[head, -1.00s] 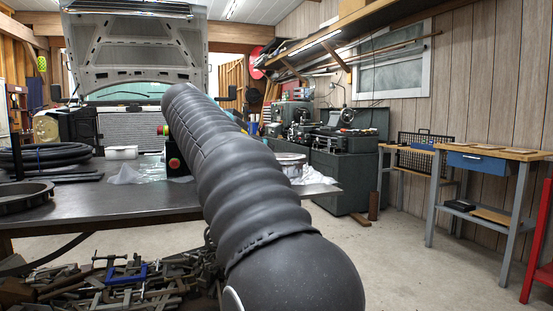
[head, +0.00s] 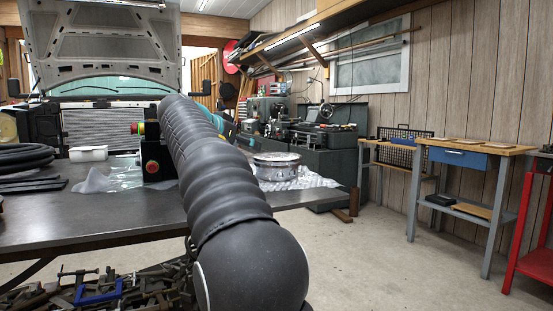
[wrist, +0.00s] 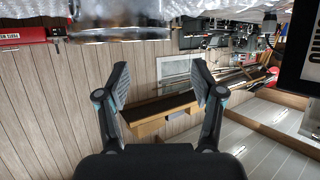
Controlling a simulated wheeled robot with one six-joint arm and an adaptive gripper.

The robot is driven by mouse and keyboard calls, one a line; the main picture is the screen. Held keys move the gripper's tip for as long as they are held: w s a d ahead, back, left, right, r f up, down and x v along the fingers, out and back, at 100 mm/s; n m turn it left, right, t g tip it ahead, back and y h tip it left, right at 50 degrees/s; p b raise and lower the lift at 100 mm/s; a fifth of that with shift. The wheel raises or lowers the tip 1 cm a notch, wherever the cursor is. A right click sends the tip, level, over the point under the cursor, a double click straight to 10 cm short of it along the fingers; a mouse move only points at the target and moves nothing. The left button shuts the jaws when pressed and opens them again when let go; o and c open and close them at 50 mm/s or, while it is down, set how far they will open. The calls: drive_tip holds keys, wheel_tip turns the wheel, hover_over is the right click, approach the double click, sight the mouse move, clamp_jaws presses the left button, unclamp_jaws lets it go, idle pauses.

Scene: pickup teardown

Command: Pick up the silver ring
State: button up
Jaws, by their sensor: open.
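The silver ring (head: 277,167) is a wide, shiny metal ring. It lies on clear plastic wrap on the right part of the dark table (head: 105,222), just right of my arm in the head view. In the wrist view, which looks upside down, the ring (wrist: 120,34) shows at the top edge and is partly cut off. My gripper (wrist: 162,82) is open with nothing between its fingers, and the ring appears beyond the fingertips. My arm hides the gripper's fingers in the head view.
A black box with a red button (head: 153,165) stands on the table left of the ring, beside my arm. A white box (head: 88,153) and black hoses (head: 28,158) lie further left. Clamps (head: 98,290) fill the space below the table.

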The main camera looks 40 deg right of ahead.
sight(261, 154)
drive_tip(key=shift+x, duration=3.45)
drive_tip(key=shift+s+f, duration=0.15)
drive_tip(key=shift+f, duration=0.05)
clamp_jaws()
